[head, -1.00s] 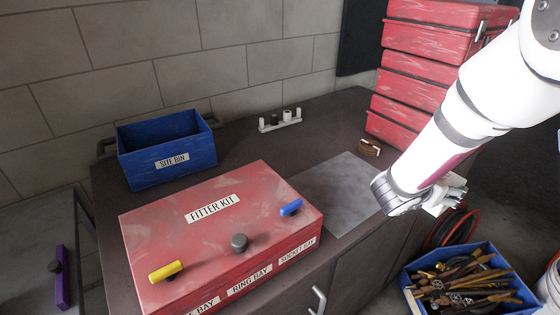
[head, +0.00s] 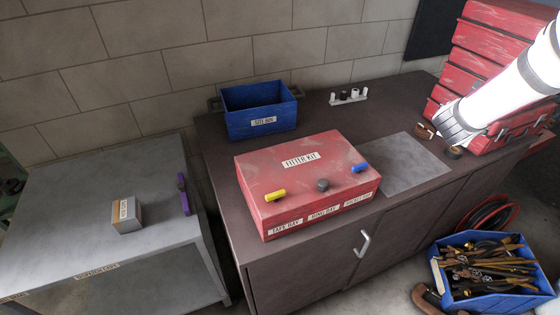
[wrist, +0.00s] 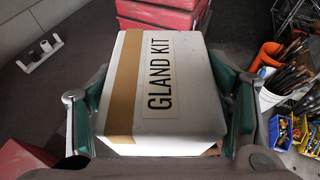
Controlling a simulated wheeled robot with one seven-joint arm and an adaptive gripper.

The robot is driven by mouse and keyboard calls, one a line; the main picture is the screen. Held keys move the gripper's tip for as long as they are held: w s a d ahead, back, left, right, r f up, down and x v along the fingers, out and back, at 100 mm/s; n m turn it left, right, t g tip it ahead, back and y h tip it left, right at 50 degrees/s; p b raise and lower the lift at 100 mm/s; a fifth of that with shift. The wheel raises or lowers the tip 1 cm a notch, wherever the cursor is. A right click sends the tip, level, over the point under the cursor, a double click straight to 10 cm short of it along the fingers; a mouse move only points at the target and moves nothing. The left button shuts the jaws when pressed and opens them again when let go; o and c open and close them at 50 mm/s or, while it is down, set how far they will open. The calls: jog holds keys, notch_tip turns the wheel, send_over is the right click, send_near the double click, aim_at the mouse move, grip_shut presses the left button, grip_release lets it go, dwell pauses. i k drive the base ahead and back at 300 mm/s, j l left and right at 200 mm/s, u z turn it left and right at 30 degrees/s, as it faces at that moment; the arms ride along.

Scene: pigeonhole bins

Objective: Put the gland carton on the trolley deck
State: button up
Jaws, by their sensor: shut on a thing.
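The gland carton (wrist: 190,85) is white with a tan stripe and the label GLAND KIT. In the wrist view my gripper (wrist: 160,98) is shut on it, with a green-padded finger on each side. In the head view my arm comes in from the upper right, and I cannot make out the carton there. The grey trolley deck (head: 75,185) is at the left, well away from my arm. A small labelled grey-and-tan carton (head: 126,215) and a purple piece (head: 183,195) stand on it.
The dark bench (head: 320,115) holds the red fitter kit box (head: 300,165), the blue site bin (head: 260,108), a small white rack (head: 348,96) and stacked red cases (head: 485,60). A blue tool crate (head: 480,300) is at the lower right. The front deck area is free.

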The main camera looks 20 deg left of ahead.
aim_at(88, 226)
jog(key=k+j+u, duration=0.15)
jog(key=u, duration=0.35)
jog(key=k+j+u, duration=0.1)
jog(key=j+u, duration=0.15)
jog(key=u, duration=0.2)
jog(key=k+j+u, duration=0.1)
jog(key=j+u, duration=0.15)
jog(key=u, duration=0.25)
jog(key=j+u, duration=0.3)
jog(key=u, duration=0.15)
